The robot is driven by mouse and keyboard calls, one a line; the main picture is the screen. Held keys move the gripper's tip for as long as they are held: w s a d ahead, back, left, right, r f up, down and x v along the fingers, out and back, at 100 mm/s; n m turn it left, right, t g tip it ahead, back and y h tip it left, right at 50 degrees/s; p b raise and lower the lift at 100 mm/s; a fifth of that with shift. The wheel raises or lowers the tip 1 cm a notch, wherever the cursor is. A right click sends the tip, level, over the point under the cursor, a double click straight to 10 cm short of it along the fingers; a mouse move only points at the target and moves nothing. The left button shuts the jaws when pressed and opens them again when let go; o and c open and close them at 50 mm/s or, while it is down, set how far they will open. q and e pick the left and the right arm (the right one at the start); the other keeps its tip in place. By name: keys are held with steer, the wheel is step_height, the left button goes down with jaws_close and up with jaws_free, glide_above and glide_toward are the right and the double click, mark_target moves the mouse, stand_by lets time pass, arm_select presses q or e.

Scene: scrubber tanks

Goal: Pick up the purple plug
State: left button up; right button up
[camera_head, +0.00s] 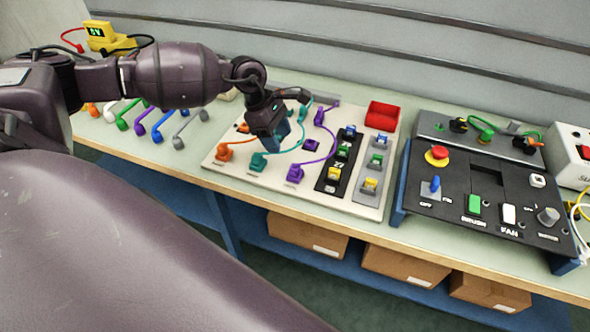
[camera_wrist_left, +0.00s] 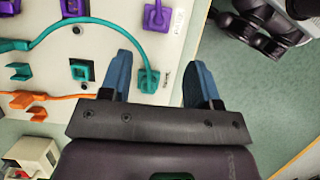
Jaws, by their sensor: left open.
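A purple plug (camera_head: 295,173) stands at the near edge of the pale board (camera_head: 232,167). A purple cable runs from it to a purple piece (camera_head: 319,116) farther back. My left gripper (camera_head: 277,137) is above the board, back and left of the near purple plug, pointing down. Its blue fingers (camera_wrist_left: 160,75) are open. In the left wrist view a teal plug (camera_wrist_left: 148,80) appears between the fingers, with nothing visibly gripped. The purple plug lies beyond the fingertips.
A teal plug (camera_head: 258,161) and an orange plug (camera_head: 225,152) stand left of the purple one. A dark control panel (camera_head: 460,205) stands to the right.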

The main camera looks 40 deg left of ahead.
mark_target(295, 166)
arm_select(q)
steer(key=x, duration=0.4)
steer(key=shift+d+f, duration=0.1)
steer(key=x, duration=0.2)
steer(key=p+x, duration=0.1)
steer(key=x, duration=0.1)
steer(key=shift+w+d, duration=0.2)
steer(key=shift+w, duration=0.05)
steer(key=shift+d+f, duration=0.15)
steer(key=shift+f, duration=0.45)
steer(key=shift+c, duration=0.3)
steer(key=c, duration=1)
